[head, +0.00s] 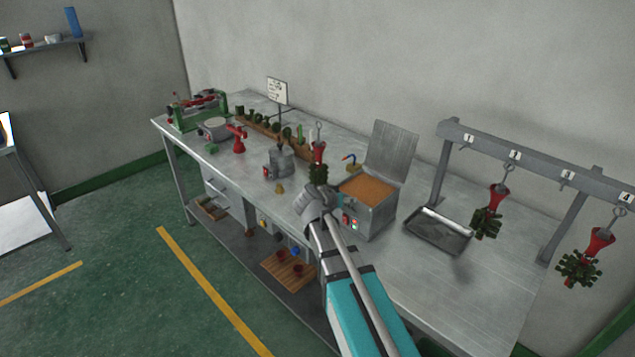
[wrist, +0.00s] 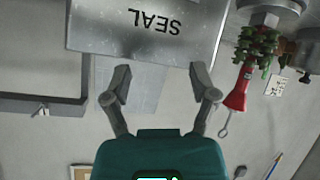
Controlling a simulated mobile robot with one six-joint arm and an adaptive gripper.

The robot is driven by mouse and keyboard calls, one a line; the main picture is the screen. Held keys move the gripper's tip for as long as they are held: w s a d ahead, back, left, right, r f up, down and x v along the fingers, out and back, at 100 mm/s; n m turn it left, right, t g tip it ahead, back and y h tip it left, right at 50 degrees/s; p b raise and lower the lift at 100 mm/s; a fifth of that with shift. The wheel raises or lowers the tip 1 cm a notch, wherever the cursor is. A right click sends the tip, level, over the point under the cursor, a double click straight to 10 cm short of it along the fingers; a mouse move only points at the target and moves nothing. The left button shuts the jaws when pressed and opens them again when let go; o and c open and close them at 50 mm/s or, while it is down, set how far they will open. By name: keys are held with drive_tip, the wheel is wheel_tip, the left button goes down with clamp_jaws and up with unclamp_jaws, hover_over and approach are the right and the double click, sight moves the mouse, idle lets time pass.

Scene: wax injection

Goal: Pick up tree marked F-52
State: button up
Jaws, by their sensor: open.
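A tree with a red cone, a wire hook on top and dark green branches (head: 318,172) stands on the bench beside the open wax box, just beyond my gripper (head: 318,200). It also shows in the wrist view (wrist: 240,92), right of my jaws and apart from them. Two similar trees hang from the rack, one (head: 490,208) near its middle and one (head: 597,245) at its right end. I cannot read F-52 on any of them.
The heated box (head: 368,215) with orange-brown contents and a raised lid (head: 391,150) stands right of my gripper. An empty metal tray (head: 438,232) lies under the numbered rack (head: 535,160). A small grey unit (head: 290,160) and a row of green pieces (head: 262,122) stand to the left.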

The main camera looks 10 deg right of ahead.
drive_tip(key=w+a+t+b, duration=0.3)
drive_tip(key=w+a, duration=0.1)
drive_tip(key=w, duration=0.2)
drive_tip(key=t+b, duration=0.4)
drive_tip(key=t, duration=0.1)
approach(318, 156)
drive_tip(key=v, duration=0.3)
drive_tip(key=shift+w+a+n, duration=0.15)
drive_tip(key=shift+w+n, duration=0.1)
drive_tip(key=shift+n, duration=0.15)
drive_tip(key=shift+x, duration=4.3)
drive_tip(key=shift+f, duration=0.15)
drive_tip(key=shift+x, duration=2.65)
drive_tip(key=shift+s, duration=0.1)
